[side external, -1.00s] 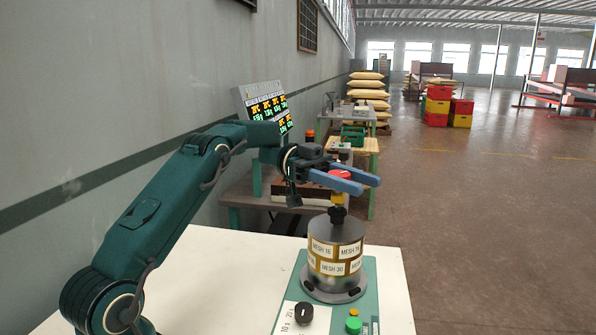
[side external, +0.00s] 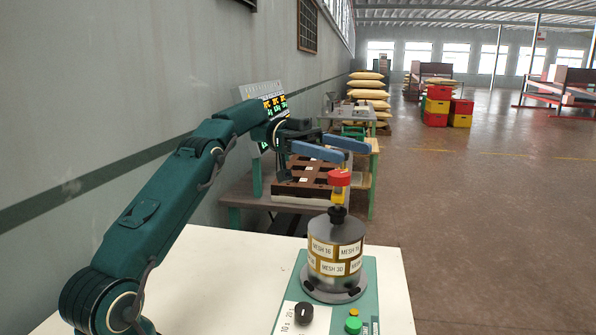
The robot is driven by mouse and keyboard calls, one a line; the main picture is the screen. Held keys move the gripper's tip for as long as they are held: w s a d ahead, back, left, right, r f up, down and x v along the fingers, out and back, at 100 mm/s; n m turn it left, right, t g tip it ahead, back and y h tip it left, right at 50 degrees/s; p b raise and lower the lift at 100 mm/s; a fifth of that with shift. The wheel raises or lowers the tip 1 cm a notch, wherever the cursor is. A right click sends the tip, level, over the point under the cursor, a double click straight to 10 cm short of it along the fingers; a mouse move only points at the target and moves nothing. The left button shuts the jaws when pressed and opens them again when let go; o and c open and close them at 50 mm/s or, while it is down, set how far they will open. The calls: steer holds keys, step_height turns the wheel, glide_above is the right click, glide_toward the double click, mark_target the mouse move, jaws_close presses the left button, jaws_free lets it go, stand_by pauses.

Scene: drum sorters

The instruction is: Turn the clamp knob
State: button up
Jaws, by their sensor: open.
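The drum sorter (side external: 336,257) stands upright on a green base plate, with mesh labels around its grey and tan body. On its top sit a black collar (side external: 338,214) and a red clamp knob (side external: 339,178) with a yellow piece under it. My gripper (side external: 352,150) has two blue fingers, spread apart and empty. It is above the red knob and appears apart from it. The knob is in full view below the fingers. I cannot tell the exact depth between the fingers and the knob.
The base plate (side external: 369,281) carries a black dial (side external: 303,312) and a green button (side external: 353,325). The white table (side external: 225,270) is clear to the left. A brown slotted tray (side external: 300,188) lies on a bench behind, near a display panel (side external: 272,103).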

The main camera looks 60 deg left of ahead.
steer(key=shift+r, duration=1.25)
